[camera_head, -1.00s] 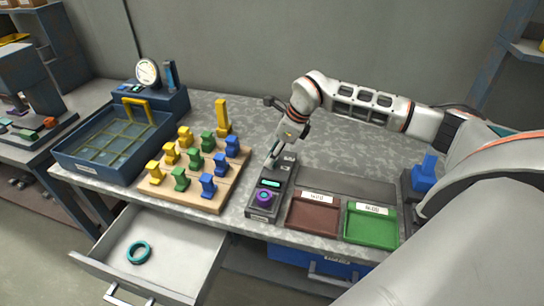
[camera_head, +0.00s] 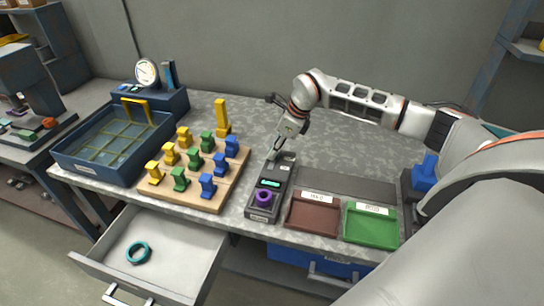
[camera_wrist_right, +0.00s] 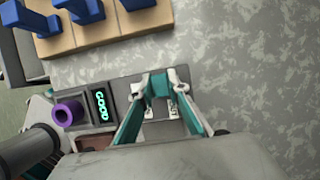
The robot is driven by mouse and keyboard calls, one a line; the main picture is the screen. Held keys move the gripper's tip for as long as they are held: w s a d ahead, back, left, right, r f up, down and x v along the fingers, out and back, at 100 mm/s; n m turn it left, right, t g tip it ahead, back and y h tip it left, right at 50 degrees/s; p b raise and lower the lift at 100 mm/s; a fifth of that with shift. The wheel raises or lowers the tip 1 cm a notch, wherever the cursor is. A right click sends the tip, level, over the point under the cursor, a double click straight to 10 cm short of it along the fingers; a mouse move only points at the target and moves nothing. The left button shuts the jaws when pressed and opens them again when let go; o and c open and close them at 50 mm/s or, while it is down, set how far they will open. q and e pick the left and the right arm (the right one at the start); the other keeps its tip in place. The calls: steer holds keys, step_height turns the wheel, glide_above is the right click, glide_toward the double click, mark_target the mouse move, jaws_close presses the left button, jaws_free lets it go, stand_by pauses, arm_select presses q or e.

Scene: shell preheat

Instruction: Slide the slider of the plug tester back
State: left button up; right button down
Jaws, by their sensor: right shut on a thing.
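The plug tester (camera_head: 256,207) is a dark grey box near the front edge of the bench. It has a lit teal display and a purple ring-shaped plug (camera_head: 263,196) at its front end. In the right wrist view the display (camera_wrist_right: 101,104) reads GOOD, beside the purple plug (camera_wrist_right: 68,114). My right gripper (camera_head: 274,154) is at the tester's back end, shut on the slider. In the right wrist view the fingers (camera_wrist_right: 160,93) close around the slider, which they largely hide. My left gripper is not in view.
A wooden board (camera_head: 178,198) with yellow, green and blue plugs stands left of the tester. A red tray (camera_head: 313,226) and a green tray (camera_head: 371,225) lie right of it. The open drawer (camera_head: 185,262) holds a teal ring (camera_head: 138,253). The bench behind is clear.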

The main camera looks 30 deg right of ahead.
steer(key=shift+w+d+r, duration=0.1)
steer(key=shift+w+d, duration=0.4)
steer(key=shift+d, duration=0.1)
steer(key=c, duration=1.9)
jaws_free()
steer(key=v, duration=1.2)
